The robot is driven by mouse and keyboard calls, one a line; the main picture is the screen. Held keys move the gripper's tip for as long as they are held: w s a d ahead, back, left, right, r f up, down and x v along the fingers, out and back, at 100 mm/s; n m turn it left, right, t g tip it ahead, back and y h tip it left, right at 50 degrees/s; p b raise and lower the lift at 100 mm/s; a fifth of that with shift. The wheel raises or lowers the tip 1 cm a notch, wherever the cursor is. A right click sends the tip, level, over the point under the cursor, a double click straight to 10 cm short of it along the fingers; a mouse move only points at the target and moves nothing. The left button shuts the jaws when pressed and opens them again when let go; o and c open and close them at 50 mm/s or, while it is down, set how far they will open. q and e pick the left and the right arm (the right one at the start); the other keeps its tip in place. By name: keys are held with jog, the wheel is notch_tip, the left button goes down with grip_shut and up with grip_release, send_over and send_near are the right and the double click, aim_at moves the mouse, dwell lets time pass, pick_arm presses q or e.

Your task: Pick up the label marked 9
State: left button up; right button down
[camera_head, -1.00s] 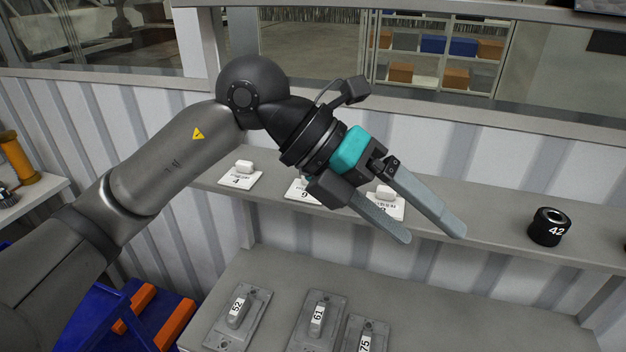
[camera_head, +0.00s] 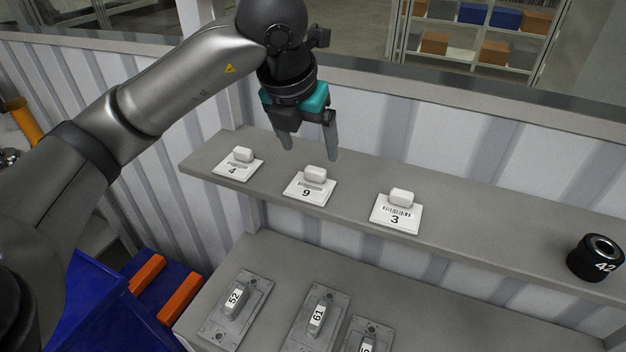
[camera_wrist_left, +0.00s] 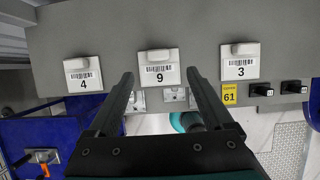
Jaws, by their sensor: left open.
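The label marked 9 (camera_head: 308,193) is a white square plate with a barcode and a white block-shaped grip on top. It lies on the grey upper shelf between the label marked 4 (camera_head: 237,168) and the label marked 3 (camera_head: 396,214). My left gripper (camera_head: 311,150) is open and empty, pointing down above the shelf, a little behind and above the label marked 9. In the left wrist view the label marked 9 (camera_wrist_left: 159,75) shows just beyond and between the open fingers (camera_wrist_left: 164,82). My right gripper is not in view.
A black cylinder marked 42 (camera_head: 595,258) stands at the shelf's right end. Units marked 52 (camera_head: 235,300) and 61 (camera_head: 317,316) sit on the lower bench. A blue bin with orange parts (camera_head: 180,298) is at lower left. The shelf between label 3 and the cylinder is clear.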

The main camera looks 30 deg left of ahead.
aim_at(316, 168)
pick_arm(q)
jog(key=x, duration=0.2)
jog(key=shift+w+f, duration=0.1)
jog(key=shift+f, duration=0.15)
jog(key=shift+w+f, duration=0.2)
jog(key=shift+f, duration=0.2)
jog(key=x, duration=0.1)
jog(key=p+x, duration=0.1)
jog(key=x, duration=0.1)
jog(key=shift+w+a+f, duration=0.15)
jog(key=shift+w, duration=0.2)
jog(key=shift+w+f+p, duration=0.25)
jog(key=shift+f+p, duration=0.05)
jog(key=shift+f, duration=0.25)
grip_shut()
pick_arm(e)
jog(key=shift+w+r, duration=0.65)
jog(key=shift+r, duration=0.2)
